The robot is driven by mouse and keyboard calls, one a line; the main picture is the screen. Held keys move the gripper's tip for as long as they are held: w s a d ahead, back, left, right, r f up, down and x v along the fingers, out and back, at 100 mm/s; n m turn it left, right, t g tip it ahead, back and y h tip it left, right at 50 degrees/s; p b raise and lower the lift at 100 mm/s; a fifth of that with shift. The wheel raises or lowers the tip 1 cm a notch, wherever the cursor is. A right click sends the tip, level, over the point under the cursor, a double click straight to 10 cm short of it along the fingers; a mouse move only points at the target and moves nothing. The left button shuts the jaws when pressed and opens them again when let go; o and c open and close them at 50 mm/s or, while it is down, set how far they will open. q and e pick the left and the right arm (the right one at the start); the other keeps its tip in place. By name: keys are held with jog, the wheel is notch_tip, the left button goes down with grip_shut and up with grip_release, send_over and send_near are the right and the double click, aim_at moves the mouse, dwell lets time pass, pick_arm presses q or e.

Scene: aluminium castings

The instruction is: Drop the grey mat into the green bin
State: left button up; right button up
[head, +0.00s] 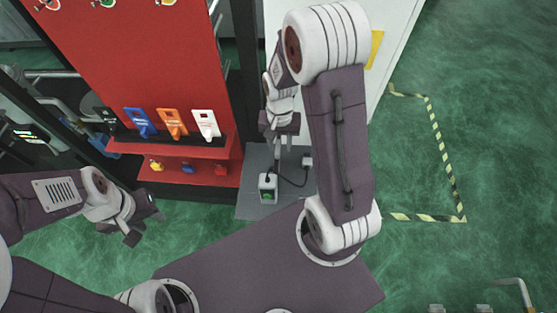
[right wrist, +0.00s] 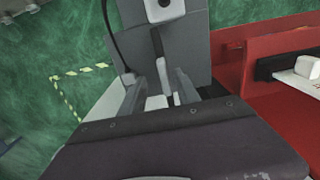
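A flat grey rectangle (head: 250,206) lies at the foot of the red rack in the head view; I cannot tell whether it is the grey mat. It also shows in the right wrist view (right wrist: 195,48). I see no green bin. My right gripper (head: 281,128) is above the far part of this grey surface. My left gripper (head: 148,222) is open and empty over the green floor at the left.
The red rack (head: 160,70) holds blue, orange and white devices. A white panel (head: 395,45) stands behind my right arm. Striped tape (head: 440,140) marks open floor at right.

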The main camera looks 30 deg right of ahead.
aim_at(278, 161)
jog(key=shift+w+f, duration=0.15)
jog(key=shift+f, duration=0.15)
jog(key=shift+w+a+f, duration=0.1)
jog(key=shift+w+f, duration=0.05)
jog(key=shift+w, duration=0.05)
notch_tip(278, 161, down, 5)
jog(key=shift+a+r+p, duration=0.15)
jog(key=shift+r+p, duration=0.05)
jog(key=shift+p, duration=0.55)
jog(key=shift+f, duration=0.15)
grip_shut()
